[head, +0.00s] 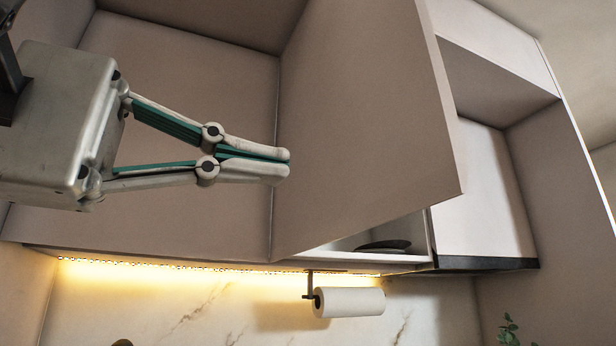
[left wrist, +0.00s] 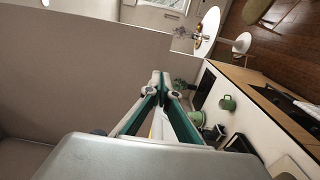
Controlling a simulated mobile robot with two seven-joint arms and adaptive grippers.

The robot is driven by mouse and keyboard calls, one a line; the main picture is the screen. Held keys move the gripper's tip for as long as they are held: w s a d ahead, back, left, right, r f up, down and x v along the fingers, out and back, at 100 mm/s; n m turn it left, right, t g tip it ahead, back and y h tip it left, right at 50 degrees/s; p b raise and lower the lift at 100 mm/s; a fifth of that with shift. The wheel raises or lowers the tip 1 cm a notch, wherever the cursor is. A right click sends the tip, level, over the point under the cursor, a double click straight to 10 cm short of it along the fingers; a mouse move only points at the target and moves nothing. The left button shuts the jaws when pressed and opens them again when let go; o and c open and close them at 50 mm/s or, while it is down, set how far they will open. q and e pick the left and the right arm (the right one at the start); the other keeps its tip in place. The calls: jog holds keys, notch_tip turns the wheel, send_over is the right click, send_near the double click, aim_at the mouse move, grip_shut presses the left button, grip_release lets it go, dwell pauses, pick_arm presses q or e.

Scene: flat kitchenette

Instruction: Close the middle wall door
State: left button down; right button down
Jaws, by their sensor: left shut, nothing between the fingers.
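The middle wall door (head: 365,120) is a flat beige-grey panel. It stands open, swung out from the wall cabinet, with its free edge at the right in the head view. A dark dish shows on the cabinet floor below its lower edge. My left gripper (head: 287,167) is shut and empty, and its fingertips overlap the left part of the door in the head view. I cannot tell whether they touch it. In the left wrist view the shut fingers (left wrist: 160,78) point along a large beige-grey panel (left wrist: 75,70). My right gripper is not in view.
An open niche (head: 490,180) lies right of the door. A paper towel roll (head: 349,302) hangs below the cabinet, near a lit strip. The left wrist view shows a counter (left wrist: 262,100) with green pots and, beyond, a round white table (left wrist: 208,30).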

aim_at(412, 191)
pick_arm(q)
jog(key=x, duration=1.3)
jog(key=shift+s+d, duration=0.1)
